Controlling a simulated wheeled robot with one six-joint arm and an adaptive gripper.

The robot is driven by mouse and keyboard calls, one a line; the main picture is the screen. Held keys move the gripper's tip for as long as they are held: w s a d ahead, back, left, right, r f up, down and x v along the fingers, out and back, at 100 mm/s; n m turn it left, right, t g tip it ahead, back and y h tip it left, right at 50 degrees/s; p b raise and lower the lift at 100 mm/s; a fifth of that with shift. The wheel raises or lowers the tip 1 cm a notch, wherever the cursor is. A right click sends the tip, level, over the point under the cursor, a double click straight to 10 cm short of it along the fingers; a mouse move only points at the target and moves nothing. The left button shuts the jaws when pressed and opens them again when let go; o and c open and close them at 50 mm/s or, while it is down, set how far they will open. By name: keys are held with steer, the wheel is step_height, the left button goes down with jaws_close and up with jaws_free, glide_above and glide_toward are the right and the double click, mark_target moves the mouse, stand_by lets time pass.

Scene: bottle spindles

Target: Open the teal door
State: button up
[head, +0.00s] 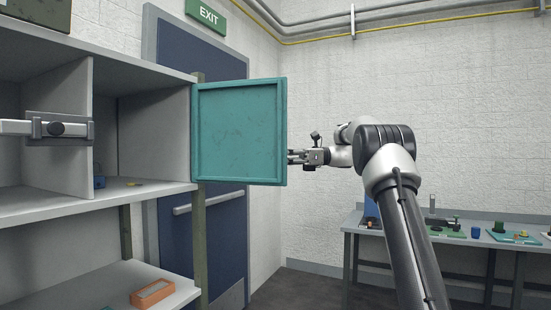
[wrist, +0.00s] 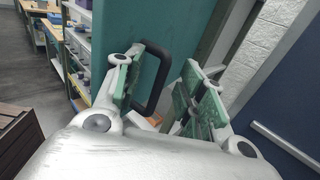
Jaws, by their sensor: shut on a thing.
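The teal door (head: 238,132) stands swung wide open from the right post of the grey shelf unit, its framed inner face toward the head camera. The compartment (head: 150,140) to its left is uncovered. My gripper (head: 293,157) is at the door's free right edge, partly hidden behind it. In the wrist view, the door (wrist: 185,25) fills the upper middle, and its black loop handle (wrist: 160,72) lies between the fingers of my gripper (wrist: 165,85), which is shut on it. The handle is hidden in the head view.
A small blue object (head: 100,182) sits on the shelf board. An orange-rimmed tray (head: 152,292) lies on the lower shelf. A blue exit door (head: 222,225) is behind. A workbench (head: 480,238) with several small items stands at right. The floor between is clear.

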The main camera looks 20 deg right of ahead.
steer(key=d, duration=0.5)
steer(key=shift+s+d, duration=0.25)
steer(key=shift+d, duration=0.15)
